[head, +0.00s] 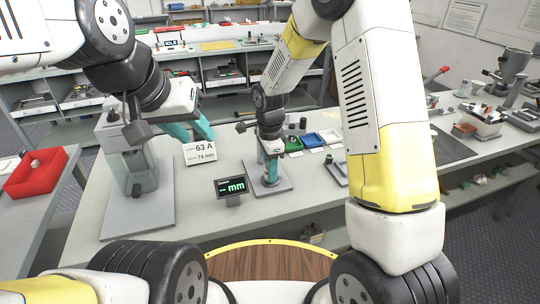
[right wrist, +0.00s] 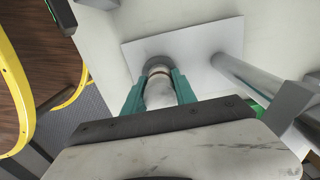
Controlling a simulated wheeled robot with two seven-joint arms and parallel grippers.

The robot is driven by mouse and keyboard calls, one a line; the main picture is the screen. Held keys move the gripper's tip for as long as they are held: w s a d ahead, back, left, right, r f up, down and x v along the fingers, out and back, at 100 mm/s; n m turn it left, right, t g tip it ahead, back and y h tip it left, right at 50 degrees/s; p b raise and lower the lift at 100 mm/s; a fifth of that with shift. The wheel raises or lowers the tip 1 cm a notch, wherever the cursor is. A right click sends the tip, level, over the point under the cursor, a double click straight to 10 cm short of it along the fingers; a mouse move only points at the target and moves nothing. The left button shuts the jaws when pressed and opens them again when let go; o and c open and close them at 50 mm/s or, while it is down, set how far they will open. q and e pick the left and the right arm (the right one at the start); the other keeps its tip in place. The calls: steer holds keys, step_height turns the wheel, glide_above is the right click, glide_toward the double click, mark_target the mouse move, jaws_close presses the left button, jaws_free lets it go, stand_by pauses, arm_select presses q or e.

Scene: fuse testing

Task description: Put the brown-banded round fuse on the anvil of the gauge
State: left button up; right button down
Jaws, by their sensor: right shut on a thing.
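My right gripper (right wrist: 160,88) is shut on the brown-banded round fuse (right wrist: 158,93), a pale cylinder with a brown band near its far end. In the right wrist view the fuse's far end lies in front of the dark round anvil (right wrist: 154,60) of the gauge; I cannot tell whether they touch. In the head view my right gripper (head: 270,168) is low beside the gauge's stand, over its grey base plate (head: 284,188), and the fuse is hard to make out. My left gripper (head: 192,131) has teal fingers that look apart, with nothing seen between them, left of the gauge.
The gauge's post (right wrist: 236,75) stands right of the fuse in the right wrist view. A display (head: 231,188) reading mm and a 63 A card (head: 199,153) stand nearby. Another device (head: 138,212) is at left. Green and blue trays (head: 312,140) lie behind right.

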steer(key=c, duration=1)
jaws_free()
steer(key=shift+f, duration=0.15)
step_height(320, 180, up, 12)
steer(key=shift+f, duration=0.1)
steer(key=s+d+r+n+t+y, duration=0.25)
steer(key=s+d+r+n, duration=0.55)
steer(key=r, duration=0.4)
steer(key=s+d+r+n+t, duration=0.1)
steer(key=s+d+n+t, duration=0.1)
steer(key=s, duration=0.4)
steer(key=s+d+r+n+t, duration=0.1)
steer(key=s+d+n, duration=0.3)
steer(key=s+n, duration=0.1)
steer(key=shift+s+r+t, duration=0.25)
steer(key=shift+s+t, duration=0.1)
